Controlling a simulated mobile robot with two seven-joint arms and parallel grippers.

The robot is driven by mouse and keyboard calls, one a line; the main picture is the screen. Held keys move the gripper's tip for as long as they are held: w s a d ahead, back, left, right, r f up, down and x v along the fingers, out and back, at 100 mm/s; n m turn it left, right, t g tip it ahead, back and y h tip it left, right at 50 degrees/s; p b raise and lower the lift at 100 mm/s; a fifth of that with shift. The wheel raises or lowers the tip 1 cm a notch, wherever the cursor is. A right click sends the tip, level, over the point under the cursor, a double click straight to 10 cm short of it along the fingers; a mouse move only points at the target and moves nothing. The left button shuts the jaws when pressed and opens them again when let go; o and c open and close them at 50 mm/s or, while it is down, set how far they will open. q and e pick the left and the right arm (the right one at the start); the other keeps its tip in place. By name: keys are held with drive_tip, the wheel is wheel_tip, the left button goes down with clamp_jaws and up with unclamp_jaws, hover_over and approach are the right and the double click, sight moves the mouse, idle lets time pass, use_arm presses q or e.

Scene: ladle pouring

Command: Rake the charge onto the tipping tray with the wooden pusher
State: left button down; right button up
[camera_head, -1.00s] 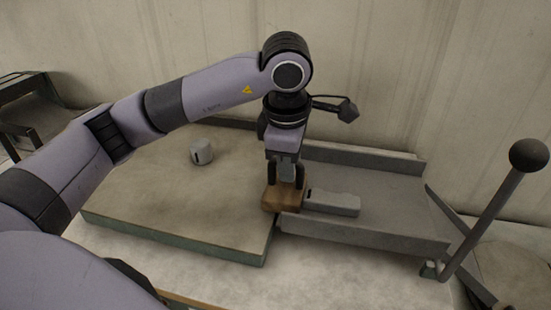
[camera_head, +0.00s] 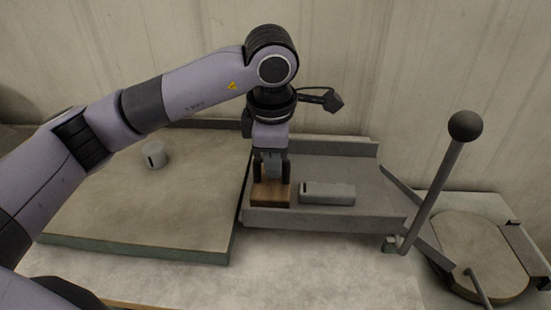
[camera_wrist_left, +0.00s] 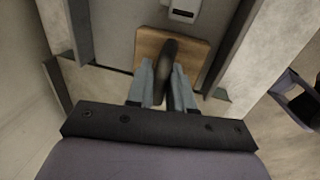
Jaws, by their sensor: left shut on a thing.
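My left gripper (camera_head: 271,170) points down and is shut on the upright handle (camera_wrist_left: 168,62) of the wooden pusher (camera_head: 270,194). The pusher's brown block is low inside the left end of the grey tipping tray (camera_head: 375,185). A grey oblong block (camera_head: 327,194) lies on the tray just right of the pusher; I cannot tell whether they touch. In the left wrist view this block (camera_wrist_left: 183,10) shows beyond the pusher's wood (camera_wrist_left: 200,50). A grey round piece with a dark slot (camera_head: 154,154) stands on the pale green-edged slab (camera_head: 150,205). My right gripper is not in view.
The tray has raised long walls at front and back. A lever with a black ball knob (camera_head: 465,126) rises at its right front corner. A round pale-topped vessel (camera_head: 475,255) stands to the right. The slab's front part is clear.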

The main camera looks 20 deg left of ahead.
use_arm(q)
drive_tip(key=shift+s+a+r, duration=0.15)
drive_tip(key=shift+a, duration=0.25)
wheel_tip(320, 180, up, 2)
drive_tip(key=shift+r+p, duration=0.15)
drive_tip(key=shift+p, duration=0.65)
drive_tip(key=shift+s+a+r+p, duration=0.1)
drive_tip(key=shift+a+r+p, duration=0.1)
drive_tip(key=shift+r+p, duration=0.7)
drive_tip(key=shift+a+r+p, duration=0.2)
drive_tip(key=shift+r+p, duration=0.15)
drive_tip(key=shift+r, duration=1)
